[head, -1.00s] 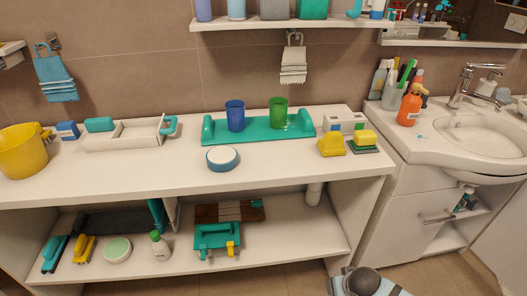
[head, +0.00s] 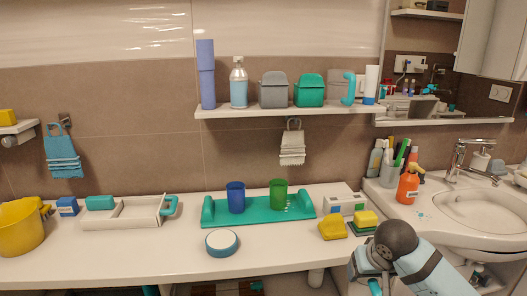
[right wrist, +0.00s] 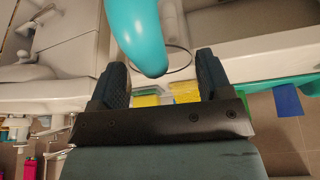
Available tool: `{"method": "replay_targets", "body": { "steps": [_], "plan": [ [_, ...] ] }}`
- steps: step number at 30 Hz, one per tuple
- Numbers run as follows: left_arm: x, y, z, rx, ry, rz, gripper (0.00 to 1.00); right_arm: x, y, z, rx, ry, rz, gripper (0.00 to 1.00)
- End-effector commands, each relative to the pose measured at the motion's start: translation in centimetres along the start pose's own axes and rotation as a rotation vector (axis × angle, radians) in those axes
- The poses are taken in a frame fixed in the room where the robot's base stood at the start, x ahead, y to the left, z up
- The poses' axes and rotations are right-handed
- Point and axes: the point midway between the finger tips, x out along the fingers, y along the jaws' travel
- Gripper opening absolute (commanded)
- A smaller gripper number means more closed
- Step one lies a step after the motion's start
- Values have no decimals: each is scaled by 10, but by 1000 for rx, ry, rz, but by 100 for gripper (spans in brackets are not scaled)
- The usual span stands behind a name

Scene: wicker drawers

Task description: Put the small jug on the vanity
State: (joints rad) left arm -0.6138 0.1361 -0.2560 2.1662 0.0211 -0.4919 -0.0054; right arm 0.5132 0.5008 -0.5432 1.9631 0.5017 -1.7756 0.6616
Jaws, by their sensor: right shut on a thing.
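My right gripper (right wrist: 160,78) is shut on a smooth teal piece (right wrist: 136,32), which shows between its fingers in the right wrist view. The piece looks like a handle; a thin dark ring behind it may be the rim of a clear small jug, but I cannot tell for sure. In the head view my right gripper (head: 368,277) is low, before the right end of the counter, with bits of teal beside it. The vanity (head: 433,215) is the white sink unit at the right, behind and right of the gripper. My left gripper is not in view.
An orange spray bottle (head: 408,186) and a grey cup (head: 388,175) with brushes stand on the vanity's left part, beside the basin (head: 485,208). The counter (head: 120,250) holds a teal tray (head: 260,207) with cups and a yellow sponge (head: 366,218). The vanity's front left corner is clear.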

Motion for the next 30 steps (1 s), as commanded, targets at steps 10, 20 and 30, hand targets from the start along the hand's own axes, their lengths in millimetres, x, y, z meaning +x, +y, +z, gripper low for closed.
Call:
{"method": "replay_targets", "body": {
  "steps": [10,20,30],
  "plan": [
    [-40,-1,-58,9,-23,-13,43,-91,0,-1,-1,2,0,33],
    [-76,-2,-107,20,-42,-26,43,-176,0,4,0,2,0,33],
    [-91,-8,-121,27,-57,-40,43,-215,0,10,2,3,-2,33]
  ]
}}
